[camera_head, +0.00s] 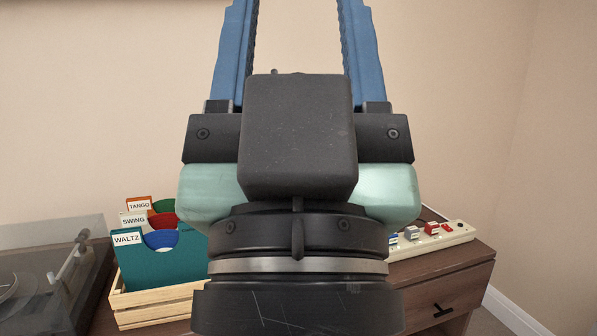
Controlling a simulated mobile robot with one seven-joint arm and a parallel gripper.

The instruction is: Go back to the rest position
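My gripper (296,8) fills the middle of the head view and points upward in the picture. Its two blue fingers stand well apart, with only the beige wall visible between them. The fingertips are cut off by the top edge. Nothing shows between the visible parts of the fingers. The gripper body hides the middle of the cabinet top behind it.
A wooden crate (158,309) with records behind WALTZ, SWING and TANGO dividers (160,268) stands at the left on a brown cabinet (462,285). A turntable (40,275) is at the far left. A white power strip (440,240) lies at the right. The wall above is bare.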

